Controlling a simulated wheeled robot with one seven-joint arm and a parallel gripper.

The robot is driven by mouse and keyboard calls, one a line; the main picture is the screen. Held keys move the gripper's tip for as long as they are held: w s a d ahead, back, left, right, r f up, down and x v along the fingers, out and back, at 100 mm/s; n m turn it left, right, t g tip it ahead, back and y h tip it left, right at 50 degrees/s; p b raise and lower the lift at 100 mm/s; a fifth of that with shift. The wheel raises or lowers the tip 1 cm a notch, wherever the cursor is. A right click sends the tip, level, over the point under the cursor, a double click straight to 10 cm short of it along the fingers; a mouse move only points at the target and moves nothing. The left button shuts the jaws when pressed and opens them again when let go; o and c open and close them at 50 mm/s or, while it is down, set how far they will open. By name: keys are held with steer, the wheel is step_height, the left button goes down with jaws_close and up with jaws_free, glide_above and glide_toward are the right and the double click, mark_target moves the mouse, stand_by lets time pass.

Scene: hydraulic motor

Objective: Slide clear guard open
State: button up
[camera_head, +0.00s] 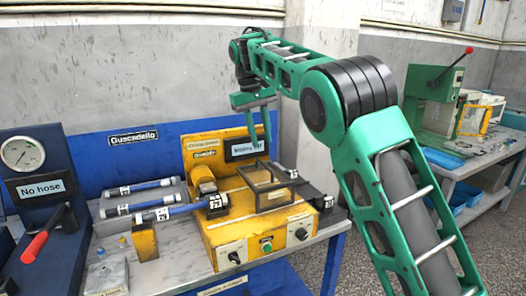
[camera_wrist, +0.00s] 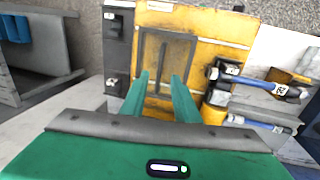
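The clear guard (camera_head: 268,187) is a see-through cover in a dark frame on top of the yellow machine (camera_head: 222,232). In the wrist view the guard (camera_wrist: 166,62) lies ahead of my fingers, with a thin dark bar down its middle. My gripper (camera_head: 261,141) hangs above and behind the guard in the head view, fingers pointing down. In the wrist view its two green fingers (camera_wrist: 161,76) are apart with nothing held between them. They overlap the guard's near part in the picture; I see no clear contact.
A sign board (camera_head: 245,148) rises behind the guard. Another bench (camera_head: 480,165) stands at right.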

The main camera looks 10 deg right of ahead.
steer(key=shift+a+r, duration=0.15)
steer(key=shift+r, duration=0.8)
steer(key=shift+s, duration=0.1)
steer(key=s+d+f+m+y, duration=0.1)
steer(key=s+d+m, duration=0.2)
steer(key=s+d, duration=0.75)
steer(key=s+d+f+m+y, duration=0.15)
steer(key=s+d, duration=0.45)
steer(key=d, duration=0.9)
steer(key=s+d+f+m, duration=0.1)
steer(key=s+f, duration=0.4)
steer(key=s, duration=0.5)
steer(key=s+d+f+m, duration=0.2)
steer(key=s+f, duration=0.4)
steer(key=s, duration=0.5)
steer(key=s+d+f+m, duration=0.2)
steer(key=s+f, duration=0.3)
steer(key=s, duration=0.6)
steer(key=shift+d+f+g, duration=0.25)
steer(key=shift+d+g, duration=0.05)
steer(key=shift+d, duration=0.25)
